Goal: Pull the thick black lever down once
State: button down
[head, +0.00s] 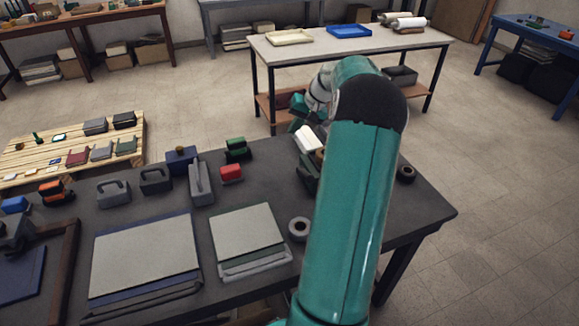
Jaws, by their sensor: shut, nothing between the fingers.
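My arm runs up through the middle of the head view, and its far end bends away behind the elbow. My gripper (301,122) shows small and partly hidden beyond the elbow, above the far edge of the dark workbench (269,190). It is shut, with nothing seen in it. I cannot pick out the thick black lever with certainty. A dark fixture with a black bar (42,236) stands at the bench's left edge, but I cannot tell whether it is the lever. My arm hides part of the bench's right side.
On the bench lie a large grey-topped pad (145,255), a smaller pad (247,235), a tape roll (299,229), a red block (231,173) and a green block (236,149). A pallet (130,128) lies at left. A pale table (350,50) stands behind. The floor at right is clear.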

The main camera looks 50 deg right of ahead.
aim_at(301, 156)
jog(key=s+a+f, duration=0.1)
jog(key=s+f, duration=0.2)
jog(key=f, duration=0.5)
jog(key=shift+s+f, duration=0.15)
jog(key=shift+f, duration=0.1)
dwell(0.4)
dwell(1.8)
jog(key=shift+s+a+f, duration=0.1)
jog(key=shift+s+f, duration=0.05)
jog(key=shift+f, duration=0.25)
